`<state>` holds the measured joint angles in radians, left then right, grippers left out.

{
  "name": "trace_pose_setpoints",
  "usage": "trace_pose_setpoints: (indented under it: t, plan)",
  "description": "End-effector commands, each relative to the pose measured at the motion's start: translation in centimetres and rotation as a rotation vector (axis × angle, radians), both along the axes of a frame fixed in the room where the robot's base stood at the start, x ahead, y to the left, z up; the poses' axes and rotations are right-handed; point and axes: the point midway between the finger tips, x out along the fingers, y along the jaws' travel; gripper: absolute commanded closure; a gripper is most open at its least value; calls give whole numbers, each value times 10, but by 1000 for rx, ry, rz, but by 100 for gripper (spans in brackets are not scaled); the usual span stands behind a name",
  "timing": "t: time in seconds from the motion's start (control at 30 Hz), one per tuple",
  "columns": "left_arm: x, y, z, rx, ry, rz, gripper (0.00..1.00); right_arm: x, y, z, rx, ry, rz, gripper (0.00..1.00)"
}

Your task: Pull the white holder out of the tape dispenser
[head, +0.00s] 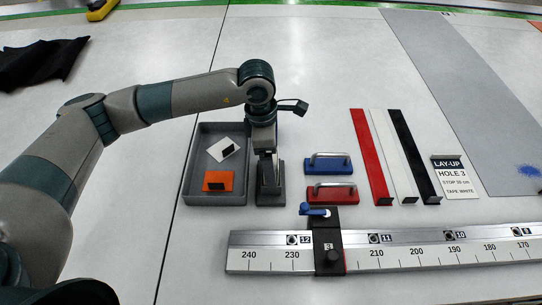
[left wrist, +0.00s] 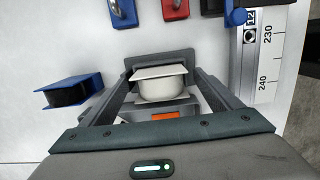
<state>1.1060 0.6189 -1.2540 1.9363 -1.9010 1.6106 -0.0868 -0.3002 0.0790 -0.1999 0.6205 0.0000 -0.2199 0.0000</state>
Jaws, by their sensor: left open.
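The white holder (left wrist: 163,83) is a flat white plate over a rounded white body. In the left wrist view it sits at the dark grey tape dispenser (left wrist: 160,58). My left gripper (left wrist: 163,80) is open, with one finger on each side of the holder; whether either finger touches it I cannot tell. In the head view my left gripper (head: 266,160) points down over the dispenser (head: 271,197), and the holder is hard to make out there. An orange patch (left wrist: 165,116) shows below the holder in the wrist view. My right gripper is not in view.
A blue holder (left wrist: 72,88) stands left of the dispenser in the wrist view. A grey tray (head: 188,195) with white and orange pieces lies left. Blue (head: 330,165) and red (head: 331,193) handled blocks stand right, near red, white and black strips (head: 400,155). A ruler (head: 430,255) lies in front.

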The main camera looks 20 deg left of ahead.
Motion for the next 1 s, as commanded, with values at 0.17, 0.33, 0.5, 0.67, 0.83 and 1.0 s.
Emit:
trace_pose_setpoints:
  t: [0.17, 0.33, 0.5, 0.67, 0.83, 1.0]
  plan:
    - [0, 0, -1, 0, 0, 0, 16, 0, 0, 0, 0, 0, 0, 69]
    - [0, 0, -1, 0, 0, 0, 40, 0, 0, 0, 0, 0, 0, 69]
    - [0, 0, 0, 0, 0, 0, 64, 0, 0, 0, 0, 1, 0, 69]
    - [0, 0, 1, 0, -1, 0, 64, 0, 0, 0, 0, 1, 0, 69]
    - [0, 0, 5, 0, -1, 0, 64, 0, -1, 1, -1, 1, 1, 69]
    - [0, 0, 9, 0, -1, 0, 64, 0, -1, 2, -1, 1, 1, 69]
